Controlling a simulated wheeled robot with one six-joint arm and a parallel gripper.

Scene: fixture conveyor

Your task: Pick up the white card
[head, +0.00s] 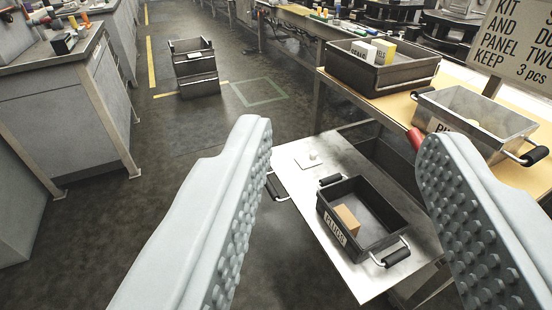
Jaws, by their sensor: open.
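A flat white card (303,163) lies near the far left part of the metal side table (289,185). A small pale round knob or piece (313,155) shows on it; I cannot tell whether it is attached. My gripper (346,136) is open, with its two grey studded fingers wide apart in the foreground. The card appears between the fingers, closer to the left one, and nothing is held. The fingers look well above and short of the table.
A black handled tray (375,246) with a brown block (346,220) stands on the metal table, near the card. Behind are a dark bin (345,72) with boxes and a grey handled tray (455,103) on a wooden bench. A sign (515,45) stands at right.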

